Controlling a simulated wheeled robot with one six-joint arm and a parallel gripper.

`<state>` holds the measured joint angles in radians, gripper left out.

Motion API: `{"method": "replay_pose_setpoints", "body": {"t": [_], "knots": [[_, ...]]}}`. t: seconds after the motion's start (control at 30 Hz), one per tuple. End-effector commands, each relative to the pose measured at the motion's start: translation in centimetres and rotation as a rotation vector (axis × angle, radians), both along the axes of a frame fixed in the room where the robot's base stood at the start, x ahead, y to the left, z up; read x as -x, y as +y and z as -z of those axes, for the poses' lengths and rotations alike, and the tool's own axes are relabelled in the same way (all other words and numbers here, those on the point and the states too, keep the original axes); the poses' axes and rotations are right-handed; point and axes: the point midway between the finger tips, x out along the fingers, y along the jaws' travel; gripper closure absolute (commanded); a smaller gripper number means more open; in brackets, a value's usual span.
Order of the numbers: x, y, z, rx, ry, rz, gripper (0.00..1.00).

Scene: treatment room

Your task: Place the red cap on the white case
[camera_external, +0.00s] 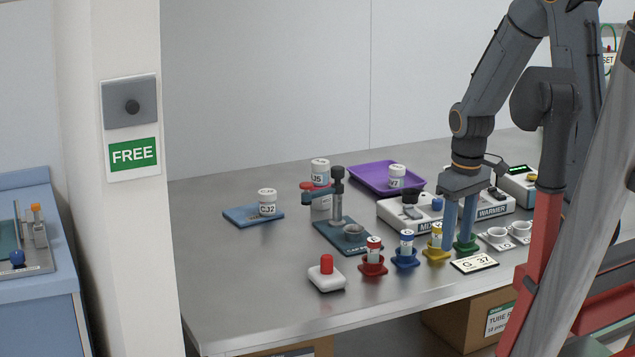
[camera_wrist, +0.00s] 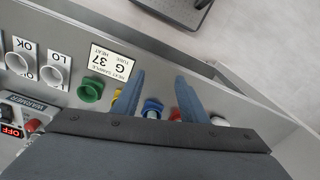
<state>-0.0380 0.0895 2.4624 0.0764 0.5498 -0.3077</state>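A red cap (camera_external: 326,263), a short upright cylinder, stands on the rounded white case (camera_external: 328,281) at the table's front left. A sliver of white, probably the case, shows beyond my gripper in the wrist view (camera_wrist: 218,121). My gripper (camera_external: 457,246) points down near the green and yellow holders, well right of the case. Its two blue-grey fingers are apart in the wrist view (camera_wrist: 158,90), with no object visibly held between them. The blue holder shows in the gap, and the yellow holder is partly hidden by one finger.
Capped tubes stand in the red (camera_external: 373,268), blue (camera_external: 405,260) and yellow (camera_external: 438,253) holders between my gripper and the case. The green holder (camera_wrist: 90,90) looks empty. A G 37 card (camera_external: 474,263) lies in front. A dark stand (camera_external: 338,205) rises behind the case.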

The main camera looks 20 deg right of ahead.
Motion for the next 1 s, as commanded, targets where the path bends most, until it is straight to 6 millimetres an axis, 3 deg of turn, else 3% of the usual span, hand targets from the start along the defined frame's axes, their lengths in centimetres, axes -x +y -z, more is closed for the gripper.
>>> {"method": "replay_pose_setpoints", "body": {"t": [0.1, 0.27, 1.0], "knots": [[2.0, -1.5, 0.6, 0.019, -0.007, 0.162, 0.61], [3.1, -2.3, 0.9, 0.028, -0.015, 0.266, 0.61], [3.1, -2.3, 0.9, 0.027, -0.014, 0.276, 0.61]]}}
